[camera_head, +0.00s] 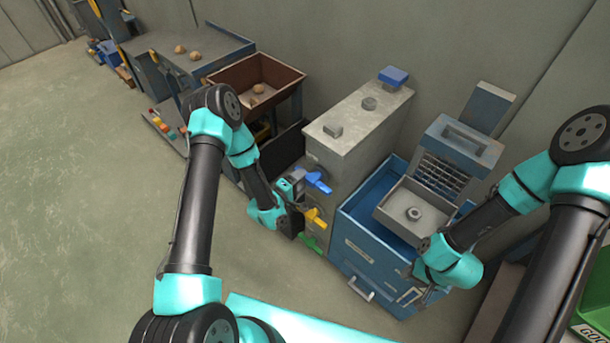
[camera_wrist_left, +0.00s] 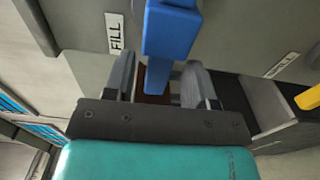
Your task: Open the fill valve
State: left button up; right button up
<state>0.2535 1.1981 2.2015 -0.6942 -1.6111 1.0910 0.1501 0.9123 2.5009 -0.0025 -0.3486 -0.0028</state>
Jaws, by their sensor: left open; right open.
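The blue fill valve handle (camera_head: 319,183) sticks out from the side of the grey cabinet (camera_head: 350,120). In the left wrist view the blue handle (camera_wrist_left: 170,35) is large, beside a "FILL" label (camera_wrist_left: 115,33). My left gripper (camera_head: 295,187) is open at the handle. In the left wrist view its two fingers (camera_wrist_left: 159,84) stand on either side of the handle's lower end. I cannot tell whether they touch it. My right gripper (camera_head: 412,272) is open and apart from the valves, in front of the blue box (camera_head: 365,245).
A yellow handle (camera_head: 316,217) and a green handle (camera_head: 311,244) sit below the blue one on the same cabinet. A grey tray (camera_head: 390,212) with a nut-like part stands over the blue box. A brown bin (camera_head: 275,72) is behind my left arm. The floor at left is clear.

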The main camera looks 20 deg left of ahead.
pick_arm(q)
jog(key=shift+x, duration=1.35)
jog(key=shift+c, duration=0.3)
grip_shut()
